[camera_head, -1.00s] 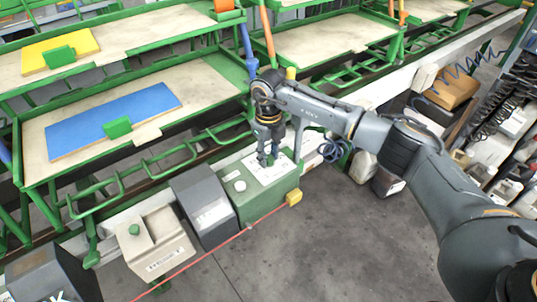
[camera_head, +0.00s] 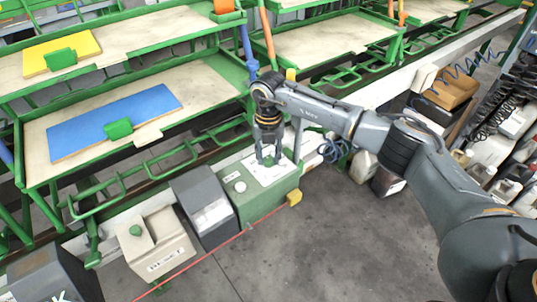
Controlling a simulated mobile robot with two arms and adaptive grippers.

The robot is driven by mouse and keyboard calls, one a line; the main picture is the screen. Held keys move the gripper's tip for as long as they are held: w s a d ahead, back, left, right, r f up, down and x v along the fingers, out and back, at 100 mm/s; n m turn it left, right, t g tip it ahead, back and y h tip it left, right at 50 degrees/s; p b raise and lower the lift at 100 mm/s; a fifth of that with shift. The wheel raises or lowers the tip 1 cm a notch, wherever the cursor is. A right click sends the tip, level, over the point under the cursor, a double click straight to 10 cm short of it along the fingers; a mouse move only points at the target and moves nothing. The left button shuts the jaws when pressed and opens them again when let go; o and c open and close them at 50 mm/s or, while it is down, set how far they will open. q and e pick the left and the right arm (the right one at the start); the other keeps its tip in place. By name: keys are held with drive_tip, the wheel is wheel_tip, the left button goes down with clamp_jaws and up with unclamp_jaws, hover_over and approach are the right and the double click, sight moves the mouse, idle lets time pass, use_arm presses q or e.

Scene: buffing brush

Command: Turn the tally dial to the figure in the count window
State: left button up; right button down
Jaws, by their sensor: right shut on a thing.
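A green box (camera_head: 262,208) stands on the ledge, with a white plate (camera_head: 284,172) on its top. My right gripper (camera_head: 269,160) points down over this plate, shut on a small green knob that seems to be the tally dial. The fingers hide most of the dial, and its figures are too small to read. A dark grey box (camera_head: 192,190) with a pale panel (camera_head: 212,215) stands just left of the green box. I cannot tell whether that panel is the count window, and no figure on it is legible. My left gripper is not in view.
A round white button (camera_head: 240,187) sits on the green box's top, left of the plate. A beige box (camera_head: 160,235) with a green knob stands further left. Racks with a blue board (camera_head: 85,125) and a yellow board (camera_head: 50,54) lie behind. Open floor (camera_head: 330,240) is in front.

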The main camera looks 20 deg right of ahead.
sight(269, 159)
idle(0.3)
drive_tip(key=c, duration=1)
unclamp_jaws()
wheel_tip(269, 159, up, 12)
